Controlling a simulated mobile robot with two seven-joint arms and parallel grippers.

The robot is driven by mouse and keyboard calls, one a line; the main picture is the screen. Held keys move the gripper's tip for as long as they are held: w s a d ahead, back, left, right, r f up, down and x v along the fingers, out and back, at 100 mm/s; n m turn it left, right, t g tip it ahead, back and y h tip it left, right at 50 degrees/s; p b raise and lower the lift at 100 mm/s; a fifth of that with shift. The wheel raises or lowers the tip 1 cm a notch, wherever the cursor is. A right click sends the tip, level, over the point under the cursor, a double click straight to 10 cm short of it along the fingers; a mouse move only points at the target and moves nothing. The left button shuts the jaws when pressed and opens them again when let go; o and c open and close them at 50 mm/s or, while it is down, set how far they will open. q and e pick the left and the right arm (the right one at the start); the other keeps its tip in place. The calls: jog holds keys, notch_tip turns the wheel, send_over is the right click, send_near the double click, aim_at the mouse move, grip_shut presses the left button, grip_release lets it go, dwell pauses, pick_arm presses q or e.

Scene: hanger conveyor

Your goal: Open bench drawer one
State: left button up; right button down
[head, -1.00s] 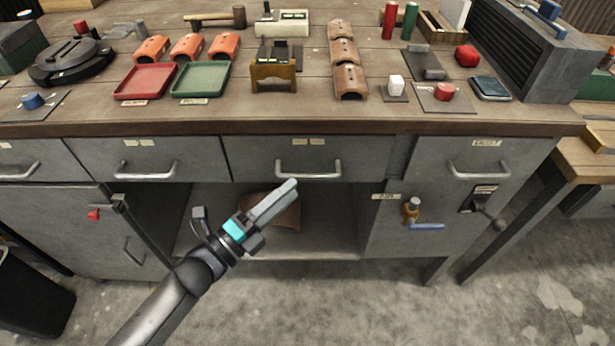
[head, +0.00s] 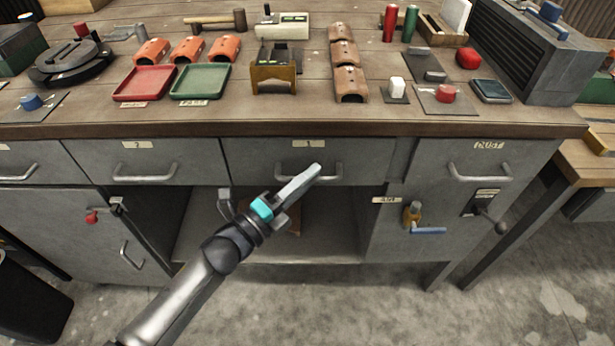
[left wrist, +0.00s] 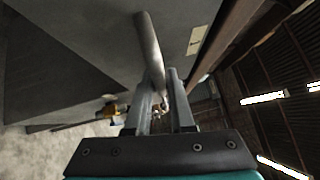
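The middle bench drawer (head: 255,160) is closed, flush with the grey bench front. Its small label looks like a 1, though it is hard to read. Its metal bar handle (head: 283,175) is partly covered by my left gripper (head: 316,170), which reaches up from below. In the left wrist view the handle (left wrist: 149,45) runs down to the gap between the fingers of my left gripper (left wrist: 163,82). The fingers are apart, with the bar's near end at or between their tips. I cannot tell whether they touch it. My right gripper is not in view.
A drawer labelled 2 (head: 90,160) is left of it and a dust-labelled drawer (head: 500,150) is to the right, both closed. An open shelf (head: 330,245) lies below. A valve with a blue lever (head: 428,231) is at lower right. Trays and tiles cover the bench top.

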pick_arm(q)
grip_shut()
jog(key=shift+f, duration=0.1)
dwell(0.9)
